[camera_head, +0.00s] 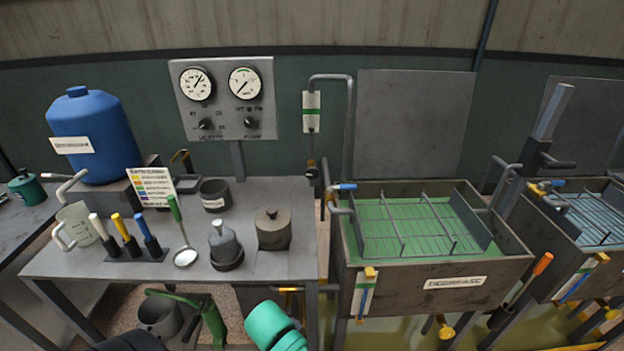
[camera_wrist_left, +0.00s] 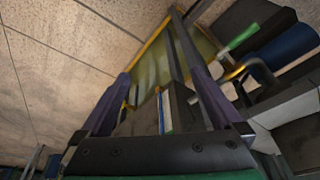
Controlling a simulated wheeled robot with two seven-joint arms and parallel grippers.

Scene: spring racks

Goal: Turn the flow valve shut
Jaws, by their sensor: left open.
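No fitting is readably marked as the flow valve. In the head view a blue lever (camera_head: 344,187) sits on the pipe at the left end of the degrease tank (camera_head: 440,277). A small dark fitting (camera_head: 312,172) hangs below a white and green gauge strip (camera_head: 312,112) to its left. A yellow fitting (camera_head: 445,331) shows below the tank. In the left wrist view my left gripper (camera_wrist_left: 160,72) is open, with two purple fingers spread and nothing clearly held. A bent brass-and-dark pipe (camera_wrist_left: 236,73) lies to the right of the fingers. My right gripper is out of view.
A bench (camera_head: 130,263) at left carries a blue drum (camera_head: 95,130), a jug, coloured-handled tools and small pots. A gauge panel (camera_head: 222,97) stands behind it. A second tank (camera_head: 590,235) is at right. A narrow gap separates bench and degrease tank.

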